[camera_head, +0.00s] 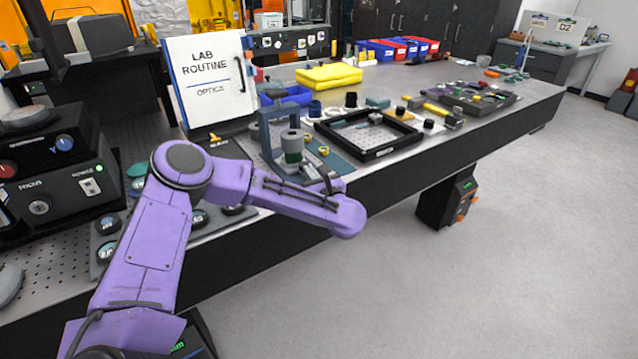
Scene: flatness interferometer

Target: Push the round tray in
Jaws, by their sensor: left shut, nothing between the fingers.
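The interferometer (266,133) is a small blue-grey upright frame near the front edge of the bench. A grey cylinder with a dark green lower band stands within it. A pale round part, which may be the round tray, shows low at its front, but my gripper and forearm partly cover it and I cannot make out how far it sticks out. My left gripper (311,173) is shut and empty, close in front of the interferometer's base. I cannot tell whether it touches the tray. My right gripper is not in view.
A black square frame (411,137) lies right of the interferometer. A white "LAB ROUTINE" board (208,95) stands behind it to the left. Dark control boxes (45,190) are at far left. Floor in front of the bench is clear.

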